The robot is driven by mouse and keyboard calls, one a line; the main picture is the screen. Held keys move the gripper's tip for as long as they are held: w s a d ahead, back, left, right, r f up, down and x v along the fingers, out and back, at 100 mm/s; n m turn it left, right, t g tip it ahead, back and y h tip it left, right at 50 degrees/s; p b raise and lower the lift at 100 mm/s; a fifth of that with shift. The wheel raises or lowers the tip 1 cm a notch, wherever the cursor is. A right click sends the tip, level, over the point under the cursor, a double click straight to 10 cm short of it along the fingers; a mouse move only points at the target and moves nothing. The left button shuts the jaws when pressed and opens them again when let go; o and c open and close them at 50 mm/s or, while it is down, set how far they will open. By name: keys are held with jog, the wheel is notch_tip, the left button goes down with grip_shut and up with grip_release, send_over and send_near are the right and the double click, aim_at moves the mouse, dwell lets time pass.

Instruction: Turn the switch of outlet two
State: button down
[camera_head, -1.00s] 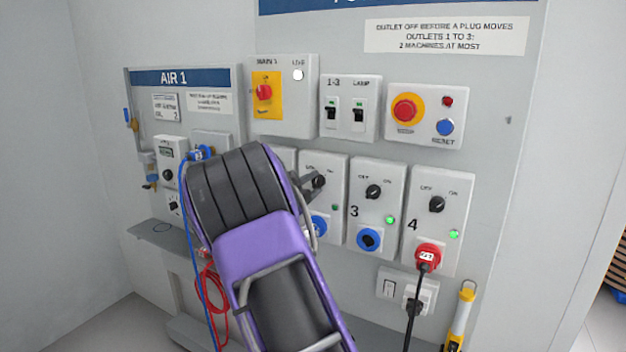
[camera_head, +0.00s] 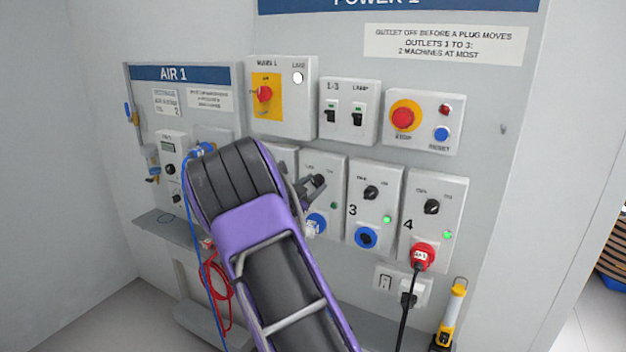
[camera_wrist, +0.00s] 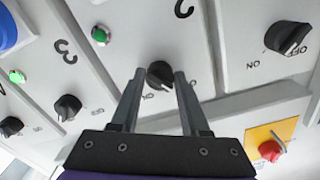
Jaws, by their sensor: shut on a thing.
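The black switch of outlet two (camera_wrist: 160,74) is a round knob on a white box (camera_head: 324,170). My gripper (camera_wrist: 159,76) is shut on this knob, with one finger on each side. In the head view my gripper (camera_head: 311,187) reaches the box from the left, and my purple arm hides part of the area. The outlet two lamp (camera_wrist: 100,36) is green but looks darker than the lamps of outlets three and four. A blue socket (camera_head: 317,222) sits below, partly hidden.
Outlet three (camera_head: 371,193) has a blue socket; outlet four (camera_head: 431,207) holds a red plug (camera_head: 423,255) with a black cable. Above are a red main switch (camera_head: 264,94), breakers (camera_head: 344,116) and a red stop button (camera_head: 404,116). Blue hoses hang behind my arm.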

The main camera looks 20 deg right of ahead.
jog(key=shift+n+p, duration=0.45)
jog(key=shift+n, duration=0.65)
jog(key=shift+c, duration=2.1)
grip_release()
jog(key=v, duration=1.7)
jog(key=shift+b, duration=0.35)
jog(key=shift+s+a, duration=0.15)
jog(key=shift+a, duration=0.05)
